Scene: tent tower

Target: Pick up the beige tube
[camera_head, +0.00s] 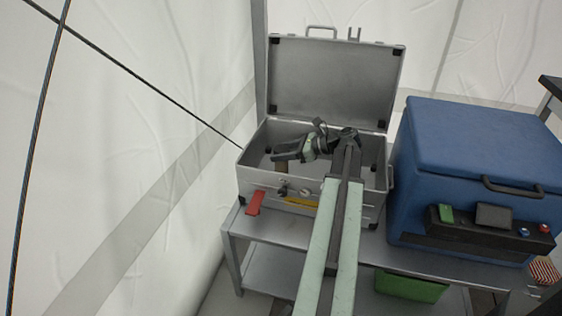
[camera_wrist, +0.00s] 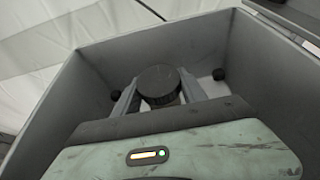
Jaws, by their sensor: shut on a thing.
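My gripper (camera_head: 285,156) is inside the open silver case (camera_head: 262,180), near its left side. In the wrist view my gripper (camera_wrist: 158,92) has its two grey fingers on either side of a round dark cap (camera_wrist: 160,78). It is shut on this capped thing, which I take to be the beige tube. A little of the tube's beige-brown body (camera_head: 281,168) shows below the gripper in the head view. Most of the body is hidden by the fingers and the case's front wall. I cannot tell whether its lower end touches the case floor.
The case's raised lid (camera_head: 331,80) stands behind my arm. The case sits on a grey metal table (camera_head: 275,229). A red thing (camera_head: 255,202) is at its front left. A large blue cooler box (camera_head: 470,150) stands close on the right. Black cables cross the left side.

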